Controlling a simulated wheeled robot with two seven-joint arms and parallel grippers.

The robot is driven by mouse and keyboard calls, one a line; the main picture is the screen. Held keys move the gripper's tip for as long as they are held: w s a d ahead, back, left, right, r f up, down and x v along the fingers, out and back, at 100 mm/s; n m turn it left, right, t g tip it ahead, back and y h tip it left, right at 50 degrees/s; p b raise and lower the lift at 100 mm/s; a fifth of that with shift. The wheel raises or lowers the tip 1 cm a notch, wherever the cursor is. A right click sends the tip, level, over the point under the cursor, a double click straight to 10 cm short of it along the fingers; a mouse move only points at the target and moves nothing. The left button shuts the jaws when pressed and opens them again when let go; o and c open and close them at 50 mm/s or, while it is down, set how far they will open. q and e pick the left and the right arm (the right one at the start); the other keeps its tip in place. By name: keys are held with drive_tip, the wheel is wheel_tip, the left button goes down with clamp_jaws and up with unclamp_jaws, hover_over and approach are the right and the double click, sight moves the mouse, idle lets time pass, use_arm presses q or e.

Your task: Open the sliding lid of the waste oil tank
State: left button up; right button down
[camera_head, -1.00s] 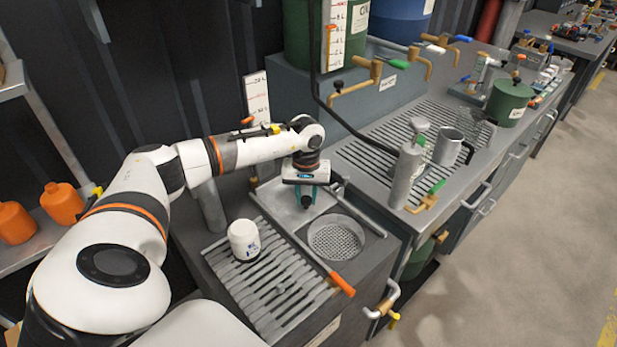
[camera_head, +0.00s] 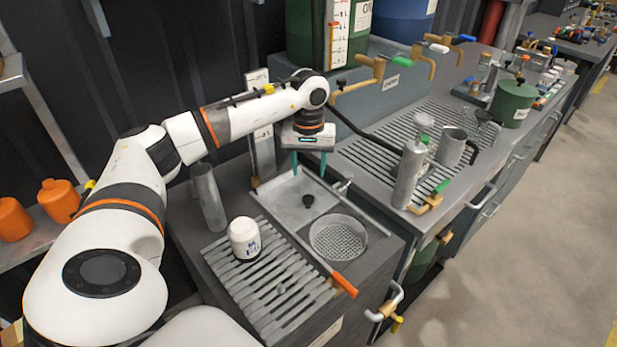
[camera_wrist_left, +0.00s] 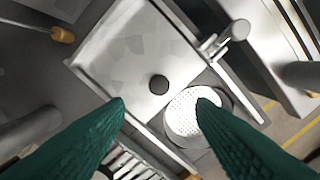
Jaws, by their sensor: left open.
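The sliding lid (camera_head: 285,198) is a flat grey metal plate with a small black knob (camera_head: 308,201) on top of the waste oil tank (camera_head: 378,243). The lid lies behind the round perforated strainer (camera_head: 338,236), which is uncovered. In the left wrist view the lid (camera_wrist_left: 125,55) fills the upper middle, with the knob (camera_wrist_left: 159,84) just beyond my fingertips and the strainer (camera_wrist_left: 190,112) to its lower right. My left gripper (camera_head: 309,172) is open and empty, pointing down above the lid and apart from the knob. My right gripper is not in view.
A white oil filter (camera_head: 244,238) stands on the slatted drain in front of the lid. A metal cylinder (camera_head: 207,197) stands left. A pump bottle (camera_head: 408,175) and a jug (camera_head: 452,147) stand on the right bench.

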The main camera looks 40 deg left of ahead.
use_arm(q)
drive_tip(key=shift+r, duration=1.35)
drive_tip(key=shift+f, duration=0.15)
